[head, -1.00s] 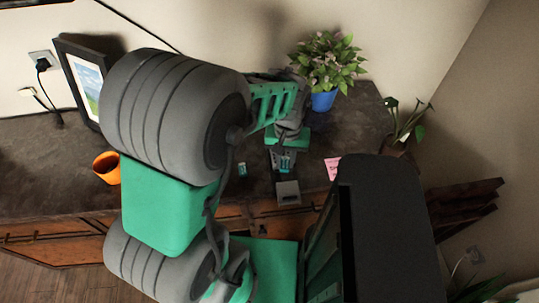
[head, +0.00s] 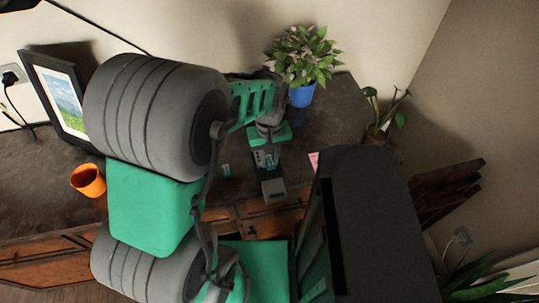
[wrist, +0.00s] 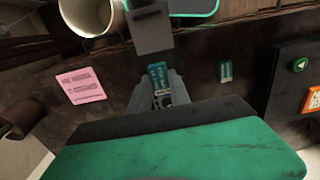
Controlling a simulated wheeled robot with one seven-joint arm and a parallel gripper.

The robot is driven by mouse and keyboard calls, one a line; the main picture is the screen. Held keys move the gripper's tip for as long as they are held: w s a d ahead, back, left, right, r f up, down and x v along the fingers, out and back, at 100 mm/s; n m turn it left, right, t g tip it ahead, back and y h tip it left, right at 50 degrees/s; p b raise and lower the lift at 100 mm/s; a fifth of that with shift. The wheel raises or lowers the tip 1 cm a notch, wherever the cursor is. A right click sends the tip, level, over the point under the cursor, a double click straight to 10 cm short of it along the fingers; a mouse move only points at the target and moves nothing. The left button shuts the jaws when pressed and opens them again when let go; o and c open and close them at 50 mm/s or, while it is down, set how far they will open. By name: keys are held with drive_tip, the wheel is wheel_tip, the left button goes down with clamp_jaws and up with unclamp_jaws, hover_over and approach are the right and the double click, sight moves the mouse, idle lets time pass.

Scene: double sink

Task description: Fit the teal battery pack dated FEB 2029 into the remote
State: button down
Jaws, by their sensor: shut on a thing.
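My gripper (wrist: 160,100) is shut on a teal battery pack (wrist: 157,76), which sticks out beyond the fingertips. The print on it is too small to read. In the head view my gripper (head: 267,160) is over the counter. Just beyond the held pack in the wrist view is a grey block-shaped thing (wrist: 151,32), probably the remote; it also shows in the head view (head: 273,188). I cannot tell whether the pack touches it. A second teal pack (wrist: 226,71) lies apart on the counter, and it also shows in the head view (head: 226,171).
A pink note (wrist: 80,85) lies on the counter. A pale cup (wrist: 93,14) and a dark box (wrist: 298,85) with a green button stand nearby. An orange mug (head: 88,180), a picture frame (head: 58,98) and a blue-potted plant (head: 302,95) stand farther off.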

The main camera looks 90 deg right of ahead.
sight(270, 161)
drive_tip(key=shift+f+b, duration=0.85)
drive_tip(key=shift+f, duration=0.9)
drive_tip(key=shift+f+b, duration=0.75)
drive_tip(key=shift+f, duration=0.65)
drive_tip(key=c, duration=1.1)
unclamp_jaws()
wheel_tip(270, 161, up, 8)
drive_tip(key=shift+f, duration=0.1)
